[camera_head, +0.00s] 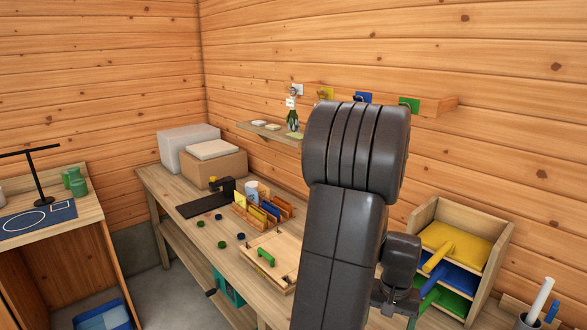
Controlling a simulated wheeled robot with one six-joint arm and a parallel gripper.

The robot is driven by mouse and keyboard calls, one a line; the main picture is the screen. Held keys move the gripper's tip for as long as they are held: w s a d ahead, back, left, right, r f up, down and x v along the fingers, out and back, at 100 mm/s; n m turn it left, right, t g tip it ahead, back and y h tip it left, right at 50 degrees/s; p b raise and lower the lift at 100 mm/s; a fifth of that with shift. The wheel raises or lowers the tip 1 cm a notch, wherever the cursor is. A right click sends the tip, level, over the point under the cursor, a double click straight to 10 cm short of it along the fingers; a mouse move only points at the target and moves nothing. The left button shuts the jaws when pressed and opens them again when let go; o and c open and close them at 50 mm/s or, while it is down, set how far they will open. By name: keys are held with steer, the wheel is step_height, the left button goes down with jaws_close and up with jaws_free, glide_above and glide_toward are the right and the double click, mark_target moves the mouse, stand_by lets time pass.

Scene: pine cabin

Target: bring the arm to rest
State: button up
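My dark grey arm rises through the middle of the head view, large and close. It bends at a rounded top joint. My gripper (395,298) shows in part low to the right of the arm, just left of the shelf unit. Its fingers are small and partly hidden, so I cannot tell if they are open or shut. I see no object in it.
A workbench (180,180) holds a wooden board (285,245), a file rack (278,207), boxes (215,165) and small caps. A shelf unit (428,213) with yellow, blue and green trays stands right. A side table (90,213) stands left.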

steer(key=shift+w+a+f+b, duration=0.15)
steer(key=shift+f+b, duration=0.15)
steer(key=shift+f, duration=0.3)
steer(key=shift+w+a+f+b, duration=0.15)
steer(key=shift+f+b, duration=0.1)
steer(key=shift+f, duration=0.3)
steer(key=shift+s+d+f+b, duration=0.15)
steer(key=shift+f+b, duration=0.35)
steer(key=shift+f, duration=0.35)
